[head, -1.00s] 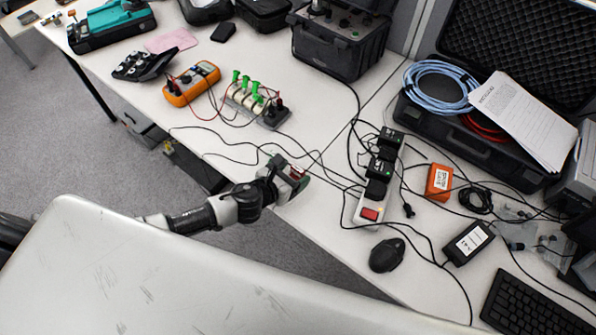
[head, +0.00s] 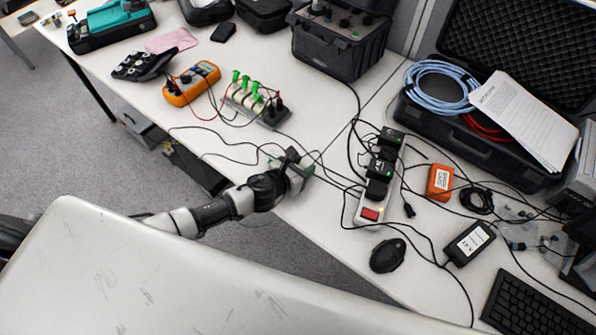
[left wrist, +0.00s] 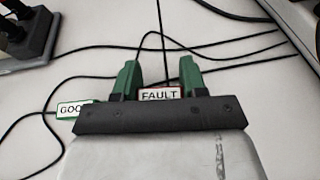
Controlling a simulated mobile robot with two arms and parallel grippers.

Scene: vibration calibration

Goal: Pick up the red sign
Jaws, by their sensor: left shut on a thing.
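The red sign (left wrist: 160,94), a small white plate with a red border reading "FAULT", sits between the two green fingers of my left gripper (left wrist: 161,76) in the left wrist view. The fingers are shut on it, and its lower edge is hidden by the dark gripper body. In the head view my left gripper (head: 299,170) is over the near edge of the white table (head: 335,232), and it hides the sign there. A second sign with a green border (left wrist: 72,109), partly hidden and reading "GOO", lies just left of the gripper. My right gripper is not in view.
Thin black cables cross the table around the gripper. A power strip (head: 369,213) with black adapters stands to the right, with a black mouse (head: 387,255) nearby. An orange multimeter (head: 191,83) and a board with green plugs (head: 256,101) stand further back.

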